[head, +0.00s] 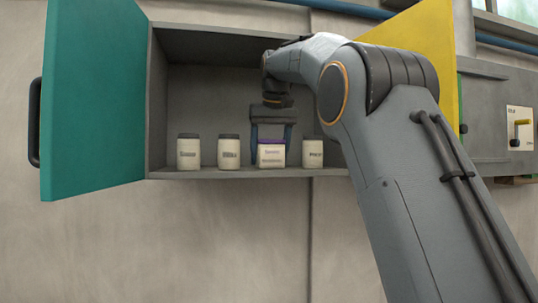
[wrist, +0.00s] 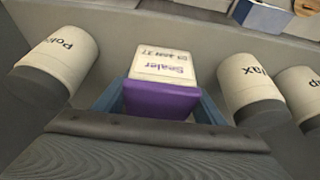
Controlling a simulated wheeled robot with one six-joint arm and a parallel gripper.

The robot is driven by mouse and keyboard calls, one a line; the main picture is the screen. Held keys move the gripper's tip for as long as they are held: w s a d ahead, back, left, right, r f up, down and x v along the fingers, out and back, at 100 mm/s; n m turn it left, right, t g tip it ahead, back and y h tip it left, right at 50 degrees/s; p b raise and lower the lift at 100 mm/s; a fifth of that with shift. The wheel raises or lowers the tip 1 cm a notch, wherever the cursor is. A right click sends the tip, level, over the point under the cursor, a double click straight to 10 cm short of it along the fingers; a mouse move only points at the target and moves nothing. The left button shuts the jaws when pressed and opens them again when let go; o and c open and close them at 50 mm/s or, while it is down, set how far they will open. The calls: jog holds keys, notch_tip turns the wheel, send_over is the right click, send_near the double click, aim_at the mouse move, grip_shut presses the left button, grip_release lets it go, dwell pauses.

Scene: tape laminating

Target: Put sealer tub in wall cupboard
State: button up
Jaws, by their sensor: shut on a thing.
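The sealer tub (head: 271,156) is a small cream tub with a purple lid, inside the wall cupboard (head: 210,174) near the shelf's front. Its "Sealer" label and purple lid also show in the wrist view (wrist: 162,98). My gripper (head: 271,142) reaches down from above and is shut on the tub, with one blue finger on each side. The tub is upright and at shelf level; I cannot tell if its base touches the shelf. The cupboard's teal door (head: 95,95) and yellow door (head: 418,40) both stand open.
Dark-lidded cream jars stand on the same shelf: two left of the tub (head: 188,153) (head: 228,152) and one right of it (head: 313,153). Narrow gaps separate them from the tub. My arm covers the cupboard's right side.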

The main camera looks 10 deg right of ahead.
jog(key=o, duration=1.3)
jog(key=shift+f, duration=0.1)
jog(key=shift+s+r, duration=0.1)
jog(key=shift+r, duration=0.45)
jog(key=p+v, duration=0.1)
jog(key=v, duration=1)
jog(key=shift+s+p, duration=0.15)
jog(key=shift+p, duration=0.25)
